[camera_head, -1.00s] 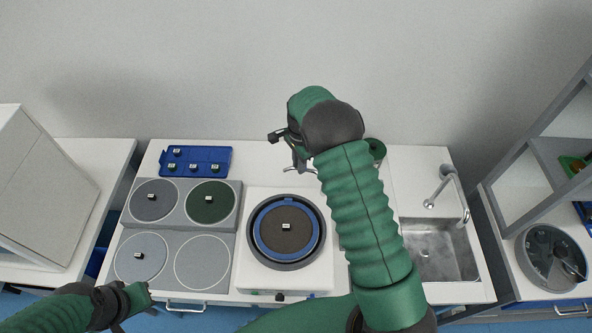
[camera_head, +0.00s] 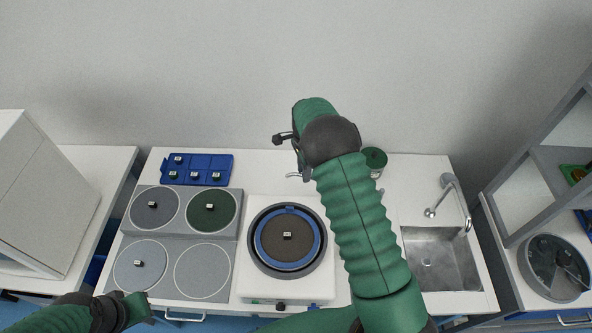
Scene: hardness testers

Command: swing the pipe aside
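A short metal pipe (camera_head: 294,175) shows behind the round polishing machine (camera_head: 287,282). Its tip points left, above the back of the machine's bowl, and the rest is hidden by my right arm. My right gripper (camera_head: 283,139) is at the end of the green arm, seen small and partly behind the black wrist. It appears above and behind the pipe in the picture; I cannot tell whether it touches it. My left gripper (camera_head: 139,302) is low at the left front, by the counter's front edge, away from the pipe; its fingers are unclear.
A blue tray (camera_head: 228,164) with small samples and a grey block with several round discs (camera_head: 202,270) stand left. A sink (camera_head: 441,260) with a faucet (camera_head: 448,184) is right. A dark green round object (camera_head: 375,158) stands behind my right arm.

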